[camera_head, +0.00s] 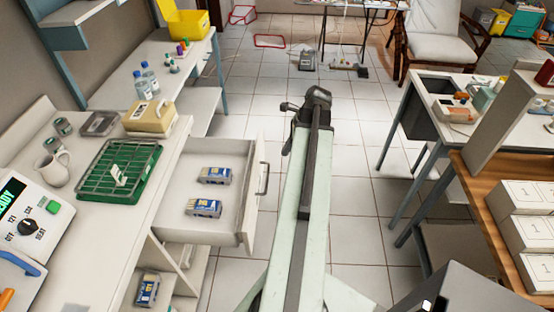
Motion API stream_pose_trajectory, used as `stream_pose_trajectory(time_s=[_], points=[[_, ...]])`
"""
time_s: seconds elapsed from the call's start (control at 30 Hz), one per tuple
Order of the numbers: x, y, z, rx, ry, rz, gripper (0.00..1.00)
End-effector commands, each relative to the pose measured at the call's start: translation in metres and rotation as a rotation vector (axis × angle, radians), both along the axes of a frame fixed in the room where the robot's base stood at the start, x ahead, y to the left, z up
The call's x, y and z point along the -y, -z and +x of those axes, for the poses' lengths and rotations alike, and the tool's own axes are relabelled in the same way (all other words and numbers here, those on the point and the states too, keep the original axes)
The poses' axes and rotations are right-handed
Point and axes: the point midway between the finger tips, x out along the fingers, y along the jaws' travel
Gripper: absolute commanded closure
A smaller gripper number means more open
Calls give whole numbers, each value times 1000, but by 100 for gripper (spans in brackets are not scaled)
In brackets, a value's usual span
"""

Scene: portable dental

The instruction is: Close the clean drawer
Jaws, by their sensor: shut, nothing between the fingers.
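A white drawer (248,203) stands pulled out from the left counter, its front facing right. A grey bar handle (263,178) is on its front. Two blue-and-grey packs (215,175) (204,208) lie inside the drawer. I cannot read a label naming it clean. My gripper (287,107) is at the far end of my outstretched arm, small and dark, beyond the drawer and to the right of its front. It is shut and empty, apart from the handle.
The left counter (165,160) carries a green tray with a rack (118,168), a mug (53,165) and a control unit (40,215). Another pack (147,290) lies below. Tiled floor (358,165) is clear right of my arm. A wooden-topped table (480,190) with white boxes is at right.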

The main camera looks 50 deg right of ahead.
Motion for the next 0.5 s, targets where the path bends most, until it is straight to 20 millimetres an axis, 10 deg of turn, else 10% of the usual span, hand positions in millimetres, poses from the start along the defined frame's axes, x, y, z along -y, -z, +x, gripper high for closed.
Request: stream_pose_trajectory(time_s=[0.4,0.5], points=[[-18,94,28,0,-3,-1,100],[-28,80,44,0,-5,-1,100]])
